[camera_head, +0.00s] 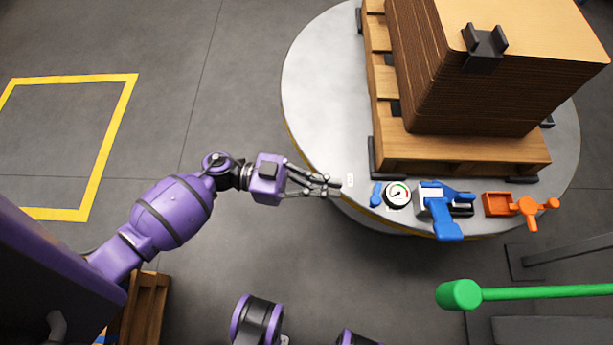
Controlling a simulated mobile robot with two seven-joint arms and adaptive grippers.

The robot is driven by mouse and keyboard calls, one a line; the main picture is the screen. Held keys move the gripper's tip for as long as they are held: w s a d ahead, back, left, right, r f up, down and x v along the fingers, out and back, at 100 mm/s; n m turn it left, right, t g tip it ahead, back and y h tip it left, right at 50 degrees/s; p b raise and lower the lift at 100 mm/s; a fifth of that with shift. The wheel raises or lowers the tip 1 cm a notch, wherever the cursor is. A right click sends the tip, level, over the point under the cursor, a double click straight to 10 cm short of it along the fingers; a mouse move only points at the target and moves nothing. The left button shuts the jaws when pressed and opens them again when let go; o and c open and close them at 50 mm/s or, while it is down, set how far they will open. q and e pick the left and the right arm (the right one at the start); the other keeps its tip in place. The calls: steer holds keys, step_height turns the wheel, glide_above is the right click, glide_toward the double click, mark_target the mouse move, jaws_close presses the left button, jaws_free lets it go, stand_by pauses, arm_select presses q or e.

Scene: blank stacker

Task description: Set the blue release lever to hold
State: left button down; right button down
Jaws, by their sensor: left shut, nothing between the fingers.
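I cannot read the lever's setting marks. My right gripper is not in view.
An orange lever (527,206) is right of the blue one. A wooden pallet (455,150) with a tall stack of brown sheets (480,95) stands on the turntable. A green bar (530,293) crosses the lower right. Open floor lies left, with a yellow outline (105,140).

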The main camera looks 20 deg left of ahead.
arm_select(q)
steer(key=d, duration=0.3)
steer(key=w+d, duration=0.1)
steer(key=d, duration=0.1)
steer(key=shift+d+b, duration=0.3)
steer(key=shift+b, duration=0.1)
steer(key=shift+s, duration=0.1)
